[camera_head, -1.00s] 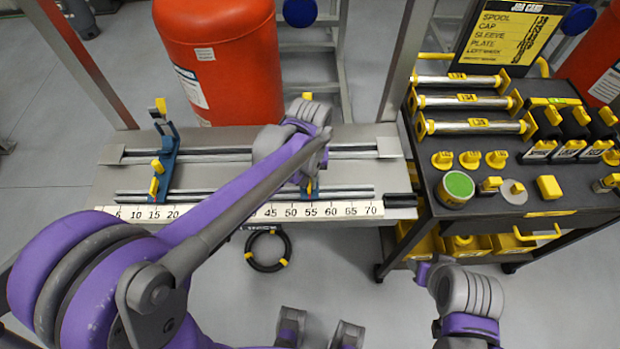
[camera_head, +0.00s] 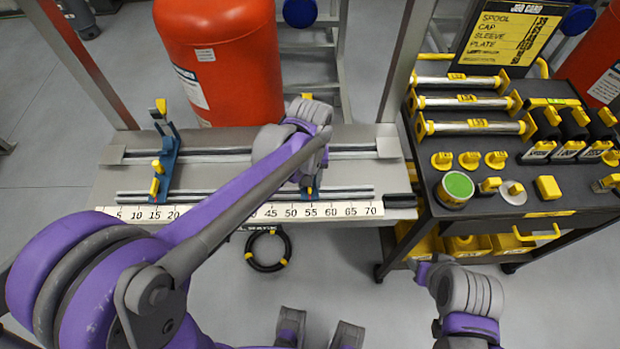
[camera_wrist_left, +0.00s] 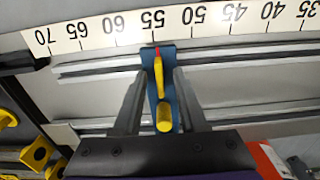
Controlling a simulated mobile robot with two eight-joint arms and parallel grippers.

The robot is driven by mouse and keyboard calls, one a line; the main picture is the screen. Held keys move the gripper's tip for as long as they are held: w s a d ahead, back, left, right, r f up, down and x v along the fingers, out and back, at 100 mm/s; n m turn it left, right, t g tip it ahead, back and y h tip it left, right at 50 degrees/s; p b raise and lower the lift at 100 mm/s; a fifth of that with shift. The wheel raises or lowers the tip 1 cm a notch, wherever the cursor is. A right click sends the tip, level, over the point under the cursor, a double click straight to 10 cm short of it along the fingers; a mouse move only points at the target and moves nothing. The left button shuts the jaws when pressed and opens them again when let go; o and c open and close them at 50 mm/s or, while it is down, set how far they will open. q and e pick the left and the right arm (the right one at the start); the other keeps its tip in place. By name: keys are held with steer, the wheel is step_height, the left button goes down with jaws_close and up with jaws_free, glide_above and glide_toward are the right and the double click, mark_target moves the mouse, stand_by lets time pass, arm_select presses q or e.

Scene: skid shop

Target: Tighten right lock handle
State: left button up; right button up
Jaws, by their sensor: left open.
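The right lock handle (camera_wrist_left: 160,80) is a yellow lever on the blue right bracket (camera_wrist_left: 170,56), near the 55 mark of the scale. It lies between the two grey fingers of my left gripper (camera_wrist_left: 157,84), which are apart, with gaps visible on both sides. In the head view my left arm hides most of that bracket and gripper; only a bit of the blue bracket (camera_head: 308,188) shows. The blue left bracket (camera_head: 165,155) with yellow handles stands near the 15 mark. My right gripper (camera_head: 428,271) is at the lower right, away from the rails; its fingers are unclear.
A red tank (camera_head: 220,60) stands behind the rail table (camera_head: 110,180). A dark cart (camera_head: 470,215) with rollers, caps and a green-topped can stands at right. A black ring (camera_head: 268,265) lies on the floor in front.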

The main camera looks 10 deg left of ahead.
arm_select(q)
steer(key=shift+r+p, duration=1.9)
steer(key=shift+r, duration=1.45)
steer(key=shift+f, duration=0.1)
arm_select(e)
steer(key=r, duration=0.1)
steer(key=w+r, duration=0.1)
steer(key=r, duration=0.3)
steer(key=shift+w, duration=0.25)
arm_select(q)
steer(key=m, duration=0.4)
steer(key=shift+r, duration=0.3)
steer(key=m, duration=0.2)
steer(key=shift+r+m, duration=0.15)
steer(key=shift+m, duration=0.25)
steer(key=shift+r+m, duration=0.15)
steer(key=shift+m, duration=0.95)
steer(key=m, duration=0.4)
steer(key=shift+r+m, duration=0.25)
steer(key=shift+m, duration=0.15)
arm_select(e)
steer(key=shift+r, duration=0.2)
